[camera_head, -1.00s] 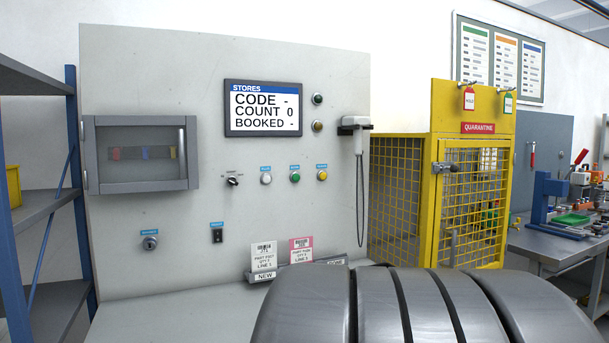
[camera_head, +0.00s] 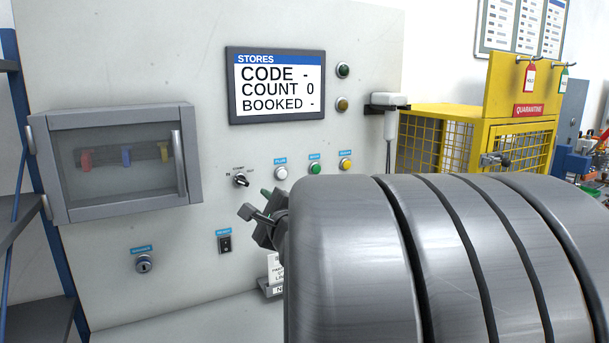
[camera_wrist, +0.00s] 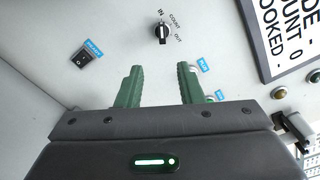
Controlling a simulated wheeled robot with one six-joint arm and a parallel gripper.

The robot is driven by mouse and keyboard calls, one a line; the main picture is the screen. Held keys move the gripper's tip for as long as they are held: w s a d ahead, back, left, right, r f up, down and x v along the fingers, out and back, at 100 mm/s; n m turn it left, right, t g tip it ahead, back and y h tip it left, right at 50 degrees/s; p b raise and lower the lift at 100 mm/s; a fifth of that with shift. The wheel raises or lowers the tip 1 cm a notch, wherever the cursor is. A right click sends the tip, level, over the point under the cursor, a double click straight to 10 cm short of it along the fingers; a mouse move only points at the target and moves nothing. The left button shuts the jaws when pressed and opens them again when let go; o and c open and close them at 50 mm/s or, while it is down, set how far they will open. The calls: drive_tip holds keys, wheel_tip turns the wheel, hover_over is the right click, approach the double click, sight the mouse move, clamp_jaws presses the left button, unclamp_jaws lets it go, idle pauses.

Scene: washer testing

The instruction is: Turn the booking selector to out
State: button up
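The booking selector (camera_head: 241,180) is a small black rotary knob on the grey stores panel, with labels IN, COUNT and OUT around it. In the wrist view the selector (camera_wrist: 162,33) stands ahead of my gripper, with its white mark toward the COUNT side. My gripper (camera_wrist: 160,88) has two green fingers spread apart with nothing between them. It is apart from the knob. In the head view my gripper (camera_head: 262,212) shows at the edge of my arm, below and right of the selector, partly hidden. The screen (camera_head: 276,87) reads CODE -, COUNT 0, BOOKED -.
White, green and yellow buttons (camera_head: 314,168) sit right of the selector. A rocker switch (camera_head: 225,243) and a key switch (camera_head: 144,263) are below. A clear-fronted cabinet (camera_head: 120,160) projects at left. A scanner (camera_head: 388,102) hangs at right, before the yellow quarantine cage (camera_head: 440,140).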

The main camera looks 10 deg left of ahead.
sight(244, 183)
drive_tip(key=p+x, duration=0.1)
drive_tip(key=x, duration=1.2)
drive_tip(key=shift+w+a+r+p, duration=0.2)
drive_tip(key=shift+w+a+p, duration=0.05)
drive_tip(key=shift+w+p, duration=0.1)
drive_tip(key=shift+c, duration=0.2)
clamp_jaws()
